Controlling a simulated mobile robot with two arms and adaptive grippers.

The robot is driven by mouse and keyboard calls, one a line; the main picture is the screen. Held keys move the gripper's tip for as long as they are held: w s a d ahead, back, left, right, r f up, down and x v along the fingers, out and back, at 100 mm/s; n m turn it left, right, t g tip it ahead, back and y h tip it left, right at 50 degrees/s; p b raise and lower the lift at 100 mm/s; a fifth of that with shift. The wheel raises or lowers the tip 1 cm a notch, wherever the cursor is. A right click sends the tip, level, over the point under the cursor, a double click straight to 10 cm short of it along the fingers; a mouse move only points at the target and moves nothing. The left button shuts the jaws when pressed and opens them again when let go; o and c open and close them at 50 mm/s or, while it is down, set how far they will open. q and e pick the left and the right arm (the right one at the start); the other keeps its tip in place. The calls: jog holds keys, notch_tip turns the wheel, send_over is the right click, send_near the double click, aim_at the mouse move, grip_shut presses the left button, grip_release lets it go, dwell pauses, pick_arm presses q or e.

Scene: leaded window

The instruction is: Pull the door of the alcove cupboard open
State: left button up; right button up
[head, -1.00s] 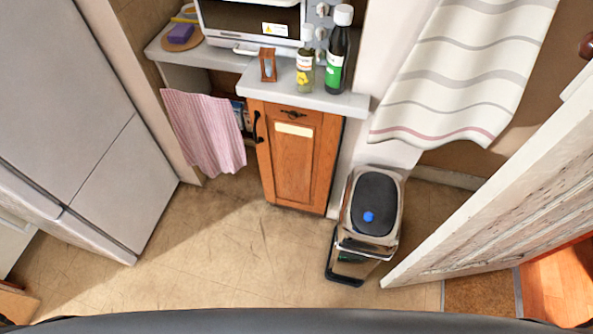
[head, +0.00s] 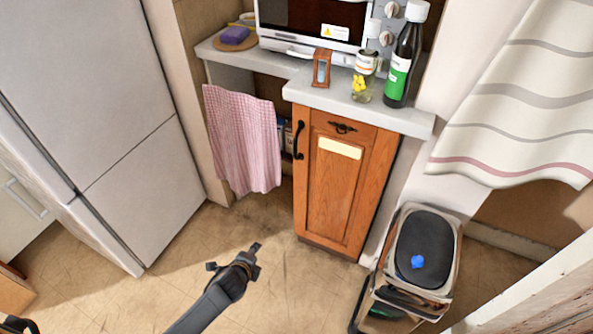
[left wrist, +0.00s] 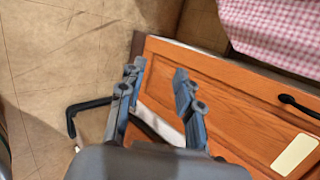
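The alcove cupboard is a wooden cabinet whose orange-brown door (head: 338,195) is shut under the grey counter. A black vertical handle (head: 298,140) sits on the door's left edge near the top. In the left wrist view the door (left wrist: 225,105) lies across the right side, with the handle (left wrist: 299,106) at the right edge. My left gripper (head: 252,256) is low in front of the cupboard, left of the door and apart from it. Its two fingers (left wrist: 159,70) are spread and empty in the left wrist view. My right gripper is not in view.
A pink checked cloth (head: 240,140) hangs left of the cupboard. A fridge (head: 125,150) stands at the left and a pedal bin (head: 422,250) at the right. Bottles, including a dark one (head: 402,60), stand on the counter (head: 350,103). The floor before the door is clear.

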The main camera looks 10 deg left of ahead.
pick_arm(q)
jog(key=w+d+r+m+t+b, duration=0.3)
jog(key=w+r+m+b, duration=0.3)
jog(key=w, duration=0.3)
jog(key=m+t+h+b, duration=0.1)
jog(key=m+t+b, duration=0.5)
jog(key=m+b, duration=0.3)
send_near(294, 149)
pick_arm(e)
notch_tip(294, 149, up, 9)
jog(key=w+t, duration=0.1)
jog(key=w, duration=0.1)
pick_arm(q)
jog(key=shift+m, duration=0.6)
jog(key=w+b, duration=0.1)
jog(key=w, duration=0.5)
jog(key=w+b, duration=0.1)
jog(key=w, duration=0.3)
jog(key=shift+d, duration=0.15)
jog(key=shift+w, duration=0.35)
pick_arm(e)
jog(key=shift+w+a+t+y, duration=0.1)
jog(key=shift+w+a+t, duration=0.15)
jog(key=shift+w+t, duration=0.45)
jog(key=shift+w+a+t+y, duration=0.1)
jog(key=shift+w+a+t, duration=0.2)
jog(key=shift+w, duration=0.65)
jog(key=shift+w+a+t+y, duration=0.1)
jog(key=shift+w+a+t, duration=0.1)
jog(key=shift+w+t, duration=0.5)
